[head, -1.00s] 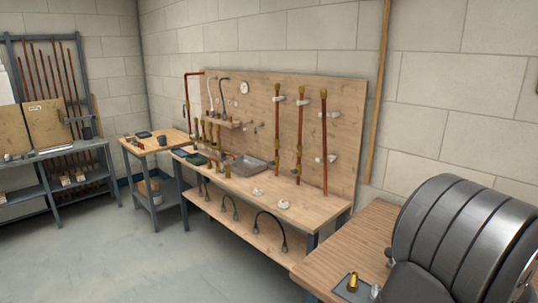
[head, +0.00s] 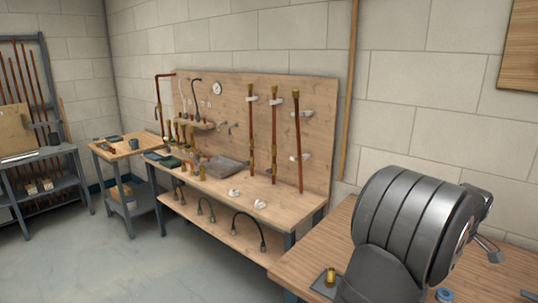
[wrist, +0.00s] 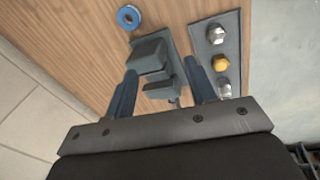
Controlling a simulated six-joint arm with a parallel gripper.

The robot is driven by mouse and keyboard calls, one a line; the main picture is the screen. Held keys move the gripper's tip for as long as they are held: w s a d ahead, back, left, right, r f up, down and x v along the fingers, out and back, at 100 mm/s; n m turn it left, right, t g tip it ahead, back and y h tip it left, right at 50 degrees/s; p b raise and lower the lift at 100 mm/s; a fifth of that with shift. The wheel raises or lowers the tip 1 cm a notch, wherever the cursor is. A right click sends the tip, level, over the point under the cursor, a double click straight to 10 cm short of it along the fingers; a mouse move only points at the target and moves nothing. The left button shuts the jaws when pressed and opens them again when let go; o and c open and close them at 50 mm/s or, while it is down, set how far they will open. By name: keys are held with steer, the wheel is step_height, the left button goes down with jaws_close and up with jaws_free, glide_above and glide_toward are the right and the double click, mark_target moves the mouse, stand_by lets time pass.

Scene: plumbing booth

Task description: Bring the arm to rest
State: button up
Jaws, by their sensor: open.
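My arm (head: 415,225) rises as a large grey mass over the wooden table at the lower right of the head view. In the wrist view my gripper (wrist: 163,85) has its two dark fingers spread apart over the table. A dark grey blocky object (wrist: 150,55) shows between and beyond the fingers. I cannot tell how far below them it lies; nothing is visibly gripped.
The wooden table (head: 305,262) carries a grey tray (wrist: 233,42) with a brass fitting (wrist: 220,62) and silver fittings, and a blue ring (wrist: 128,17). A long workbench (head: 295,208) with a pipe board (head: 228,115) stands beyond. Open floor (head: 150,265) is at left.

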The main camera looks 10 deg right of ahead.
steer(key=shift+g+h, duration=0.3)
steer(key=w, duration=0.1)
steer(key=w+f, duration=0.1)
steer(key=w, duration=0.3)
steer(key=shift+d+f, duration=0.15)
steer(key=shift+d, duration=0.15)
steer(key=s+r, duration=0.3)
steer(key=s, duration=0.1)
steer(key=s+a+f+t+y, duration=0.2)
steer(key=a+f+t+y, duration=0.2)
steer(key=a+f, duration=0.3)
steer(key=shift+a, duration=1.15)
steer(key=shift+r, duration=0.1)
